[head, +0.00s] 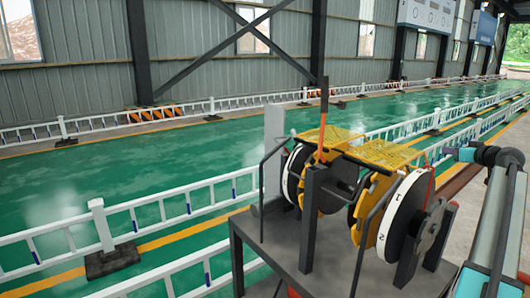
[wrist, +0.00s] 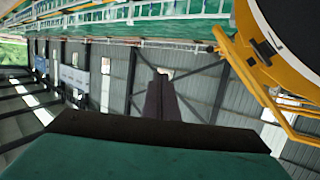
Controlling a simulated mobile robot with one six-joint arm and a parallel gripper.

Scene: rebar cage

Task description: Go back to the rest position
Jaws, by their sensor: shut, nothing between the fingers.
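My gripper (wrist: 161,80) shows in the wrist view as two dark fingers side by side in the middle, pressed together with nothing between them. Its dark and green body fills the bottom of that view. In the head view my arm rises along the right edge and bends left at its top; the fingers cannot be made out there. The wrist view looks out tilted over the hall, with the wall and roof beams upside down. The fingers appear clear of anything.
A grey stand (head: 300,262) carries black-and-white reels (head: 405,215) with yellow guards (head: 375,152), left of my arm. A reel with a yellow frame (wrist: 262,75) shows close at the wrist view's right. White railings (head: 100,225) border the green floor (head: 200,160).

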